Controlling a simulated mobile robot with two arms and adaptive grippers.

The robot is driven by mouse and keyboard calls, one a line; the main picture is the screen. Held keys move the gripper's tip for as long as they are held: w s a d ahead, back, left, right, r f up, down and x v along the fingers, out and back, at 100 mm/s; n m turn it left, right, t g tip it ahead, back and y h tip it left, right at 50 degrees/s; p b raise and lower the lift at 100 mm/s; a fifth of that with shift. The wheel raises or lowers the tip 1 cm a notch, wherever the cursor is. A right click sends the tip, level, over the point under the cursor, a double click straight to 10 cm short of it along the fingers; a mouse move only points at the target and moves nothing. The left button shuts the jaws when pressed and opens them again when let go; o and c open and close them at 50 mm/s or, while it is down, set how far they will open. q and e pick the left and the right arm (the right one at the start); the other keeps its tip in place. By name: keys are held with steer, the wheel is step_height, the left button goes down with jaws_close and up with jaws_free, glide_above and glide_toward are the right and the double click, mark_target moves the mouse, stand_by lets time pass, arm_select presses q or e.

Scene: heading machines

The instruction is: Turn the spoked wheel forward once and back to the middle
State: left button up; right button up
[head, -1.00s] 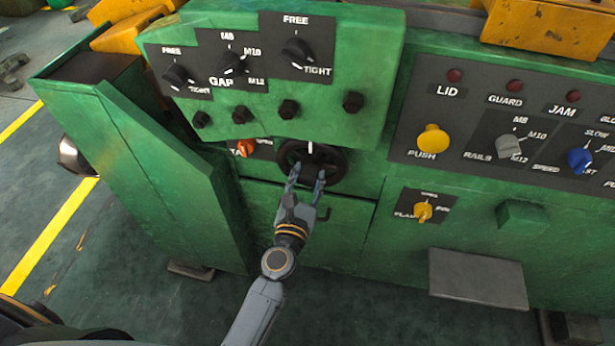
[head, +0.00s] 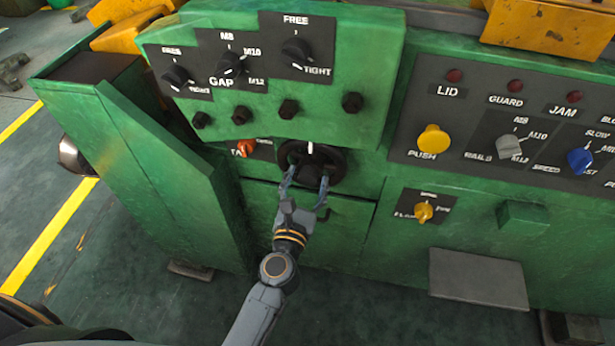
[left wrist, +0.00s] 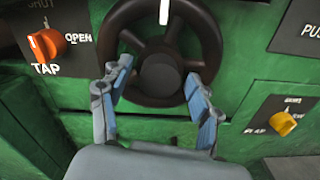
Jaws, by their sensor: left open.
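The dark spoked wheel (head: 311,158) sits on the green machine front, below a row of black bolts. In the left wrist view the wheel (left wrist: 207,37) shows its rim, spokes, round hub and a white mark at the top. My left gripper (head: 305,180) is in front of the wheel's lower part. My right gripper is not in view.
An orange TAP knob (left wrist: 47,44) is left of the wheel. A yellow knob (head: 423,212) is to its lower right, and a yellow push button (head: 433,141) is further right. A handle sits just under the wheel. A grey plate (head: 478,279) juts out at the lower right.

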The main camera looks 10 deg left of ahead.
arm_select(q)
steer(key=s, duration=1.1)
steer(key=s+f+m+g+h, duration=0.2)
steer(key=s+f+m+g, duration=0.1)
steer(key=f+m, duration=0.9)
steer(key=s+f+m+g+h, duration=0.1)
steer(key=s+f+m+g, duration=0.5)
steer(key=f, duration=1.1)
steer(key=s+a+f+m+g+y, duration=0.1)
steer(key=s+a+f+m+g, duration=0.1)
steer(key=s+a+f+m, duration=0.2)
steer(key=s+a+f+m+g+y+p, duration=0.1)
steer(key=s+a+f+m+g, duration=0.2)
steer(key=s+f+m, duration=0.5)
steer(key=s+a+f+m+g+y, duration=0.1)
steer(key=s+a+f+m+g, duration=0.2)
steer(key=s+a+f+m, duration=0.2)
steer(key=s+f, duration=0.3)
steer(key=s, duration=0.4)
steer(key=shift+a+f+m, duration=0.15)
steer(key=shift+a+m, duration=0.15)
steer(key=shift+m, duration=0.1)
steer(key=shift+s, duration=0.1)
